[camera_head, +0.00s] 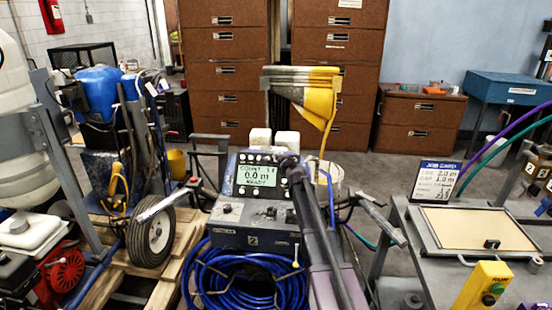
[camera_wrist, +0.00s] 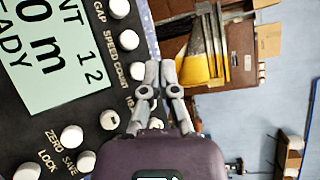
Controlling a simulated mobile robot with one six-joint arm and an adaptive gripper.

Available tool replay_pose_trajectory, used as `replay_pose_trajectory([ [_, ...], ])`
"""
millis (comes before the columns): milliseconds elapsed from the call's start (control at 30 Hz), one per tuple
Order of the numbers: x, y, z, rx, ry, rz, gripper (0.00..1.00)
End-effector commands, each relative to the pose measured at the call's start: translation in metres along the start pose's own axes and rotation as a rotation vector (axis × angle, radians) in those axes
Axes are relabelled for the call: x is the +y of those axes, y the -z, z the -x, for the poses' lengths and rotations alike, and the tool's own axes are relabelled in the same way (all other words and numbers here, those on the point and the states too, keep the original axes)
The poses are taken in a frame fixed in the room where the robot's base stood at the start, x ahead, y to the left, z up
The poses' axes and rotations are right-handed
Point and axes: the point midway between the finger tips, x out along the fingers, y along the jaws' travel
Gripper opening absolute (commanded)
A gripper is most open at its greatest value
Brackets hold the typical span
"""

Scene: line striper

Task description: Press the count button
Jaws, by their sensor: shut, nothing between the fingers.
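The console (camera_head: 228,210) of the line striper has a lit display (camera_head: 257,173) reading COUNT, 0.0 m and READY. In the wrist view the display (camera_wrist: 50,60) is close and tilted. A column of round white buttons runs along its right side, labelled GAP, SPEED and COUNT. The count button (camera_wrist: 138,71) is beside the COUNT label. My gripper (camera_wrist: 160,68) is shut and empty, its fingertips just right of that button in the picture. I cannot tell whether they touch it. In the head view my arm covers the console's right side and hides these buttons.
More round buttons (camera_wrist: 72,136) labelled ZERO, SAVE and LOCK sit below the display. A coiled blue hose (camera_head: 240,280) hangs under the console. A grey bench with a framed board (camera_head: 475,228) and yellow control box (camera_head: 480,287) stands at right. Brown cabinets (camera_head: 225,75) stand behind.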

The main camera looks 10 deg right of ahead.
Motion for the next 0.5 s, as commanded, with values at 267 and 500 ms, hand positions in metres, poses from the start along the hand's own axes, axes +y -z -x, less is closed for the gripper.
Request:
replay_pose_trajectory([
  [267,-0.013,-0.011,0.015,0.0,0.0,0.0,0.0],
  [500,-0.017,-0.017,0.023,0.0,0.0,0.0,0.0],
])
